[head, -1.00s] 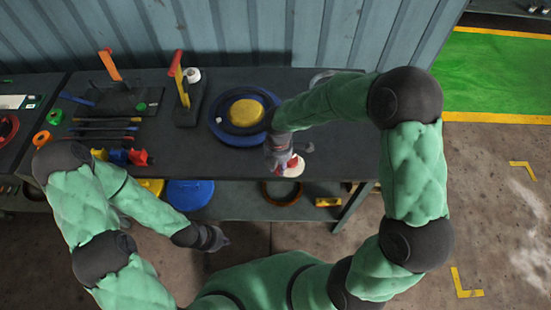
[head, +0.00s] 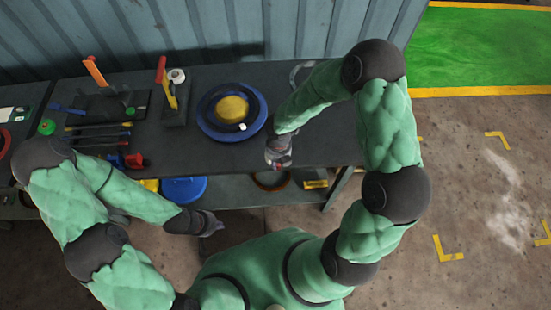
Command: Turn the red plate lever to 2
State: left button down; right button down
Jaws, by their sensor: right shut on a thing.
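My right gripper (head: 279,163) is at the front edge of the bench, right of the blue drum. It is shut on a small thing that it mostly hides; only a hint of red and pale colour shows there. I cannot tell whether this thing is the red plate lever. An upright orange-red handle (head: 95,70) stands on a black plate at the back left. Another upright red handle (head: 161,69) with a yellow part stands nearer the drum. No number 2 is readable. My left gripper (head: 212,224) hangs low in front of the bench, away from these things; its jaws are unclear.
A blue drum (head: 204,124) with a yellow centre sits on the dark bench (head: 325,140). A white roll (head: 177,75) and several tools lie left of it. Below are a blue lid (head: 183,190) and a brown ring (head: 270,181). Floor at right is clear.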

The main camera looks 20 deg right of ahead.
jog(key=shift+s+d, duration=0.1)
dwell(0.5)
jog(key=c, duration=1)
grip_release()
jog(key=shift+r, duration=0.55)
notch_tip(320, 180, up, 11)
jog(key=shift+f, duration=0.1)
